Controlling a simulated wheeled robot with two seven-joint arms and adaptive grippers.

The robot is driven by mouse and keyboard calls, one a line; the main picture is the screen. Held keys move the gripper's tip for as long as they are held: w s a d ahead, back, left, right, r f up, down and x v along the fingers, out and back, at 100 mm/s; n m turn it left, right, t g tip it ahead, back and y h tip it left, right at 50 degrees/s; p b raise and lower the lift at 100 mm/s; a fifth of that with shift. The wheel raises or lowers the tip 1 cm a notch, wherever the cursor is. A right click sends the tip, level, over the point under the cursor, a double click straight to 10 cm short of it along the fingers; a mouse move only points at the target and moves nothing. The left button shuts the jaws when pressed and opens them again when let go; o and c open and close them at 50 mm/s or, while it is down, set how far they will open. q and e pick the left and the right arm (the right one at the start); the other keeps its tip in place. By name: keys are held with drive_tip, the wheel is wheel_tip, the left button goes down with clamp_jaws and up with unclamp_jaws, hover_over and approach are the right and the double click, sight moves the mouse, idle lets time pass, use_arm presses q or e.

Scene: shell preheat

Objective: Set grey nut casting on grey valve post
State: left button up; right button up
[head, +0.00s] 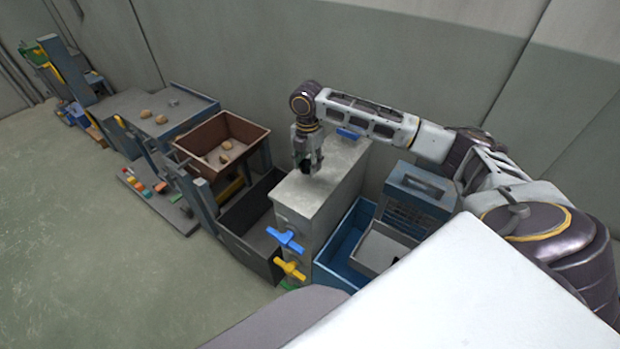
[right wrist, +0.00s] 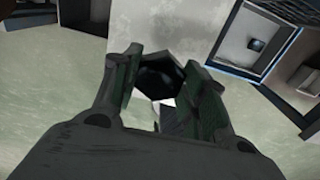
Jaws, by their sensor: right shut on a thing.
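My right gripper (head: 308,166) is above the top of the pale grey block (head: 330,185), fingers pointing down. In the right wrist view its two green-padded fingers (right wrist: 165,90) are shut on a dark six-sided piece, which I take to be the nut casting (right wrist: 160,76); in shadow it looks nearly black. In the head view the held piece (head: 306,168) is a small dark patch at the fingertips. I cannot tell whether it touches the block. I cannot make out the grey valve post; the gripper may hide it. My left gripper is not in view.
The block's front has a blue valve handle (head: 285,239) and a yellow one (head: 290,269). A blue bin (head: 333,262) and blue crate (head: 420,187) stand right. A dark open bin (head: 250,262) and brown tray (head: 192,140) with tan pieces stand left.

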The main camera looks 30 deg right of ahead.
sight(307, 164)
drive_tip(key=shift+f, duration=1.35)
drive_tip(key=shift+f, duration=0.1)
drive_tip(key=shift+f, duration=2.4)
drive_tip(key=shift+f+p, duration=0.1)
drive_tip(key=shift+p, duration=0.2)
drive_tip(key=o, duration=1.1)
drive_tip(key=shift+c, duration=0.2)
drive_tip(key=shift+r+b, duration=0.5)
drive_tip(key=shift+r, duration=5.6)
